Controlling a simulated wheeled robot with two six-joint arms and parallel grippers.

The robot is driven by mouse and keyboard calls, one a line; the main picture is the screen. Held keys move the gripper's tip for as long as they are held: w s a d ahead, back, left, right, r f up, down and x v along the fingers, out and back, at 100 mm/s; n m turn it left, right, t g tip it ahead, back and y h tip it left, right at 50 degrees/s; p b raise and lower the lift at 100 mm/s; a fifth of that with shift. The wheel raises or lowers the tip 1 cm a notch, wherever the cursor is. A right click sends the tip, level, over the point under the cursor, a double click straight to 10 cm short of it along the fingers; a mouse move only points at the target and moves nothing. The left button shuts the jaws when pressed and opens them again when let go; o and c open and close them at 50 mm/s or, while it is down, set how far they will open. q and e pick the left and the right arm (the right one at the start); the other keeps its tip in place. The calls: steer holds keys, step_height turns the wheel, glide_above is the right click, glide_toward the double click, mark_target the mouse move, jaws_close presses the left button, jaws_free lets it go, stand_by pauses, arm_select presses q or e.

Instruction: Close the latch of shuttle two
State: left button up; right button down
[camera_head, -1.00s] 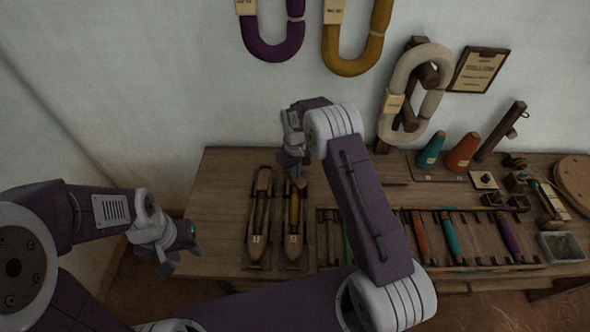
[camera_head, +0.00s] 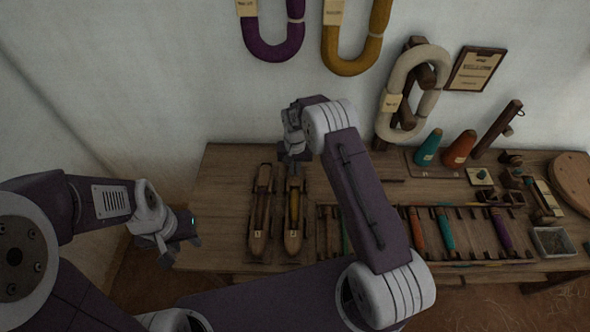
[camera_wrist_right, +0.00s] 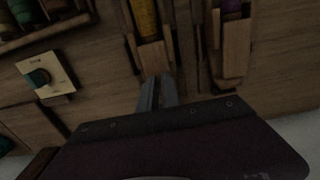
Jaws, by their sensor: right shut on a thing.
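Shuttle two (camera_head: 294,232) is the right one of two wooden boat shuttles lying side by side on the bench, with a yellow bobbin inside. My right gripper (camera_head: 294,168) is over its far end. In the right wrist view the narrow fingers (camera_wrist_right: 158,92) are close together at the end of shuttle two (camera_wrist_right: 152,55), below the yellow bobbin (camera_wrist_right: 146,18). They are shut on what seems to be its latch; the latch itself is too dark and small to make out. My left gripper (camera_head: 180,248) is open and empty, off the bench's left edge.
The other shuttle (camera_head: 259,235) lies close on the left and shows a purple bobbin (camera_wrist_right: 232,8) in the wrist view. A rack of coloured bobbins (camera_head: 445,232), two cones and a metal tray (camera_head: 553,241) are to the right. The bench's left end is clear.

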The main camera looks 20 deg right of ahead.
mark_target(295, 173)
stand_by(0.5)
steer(key=c, duration=1.8)
jaws_free()
step_height(295, 173, up, 9)
steer(key=shift+r+p, duration=0.1)
steer(key=shift+p, duration=0.3)
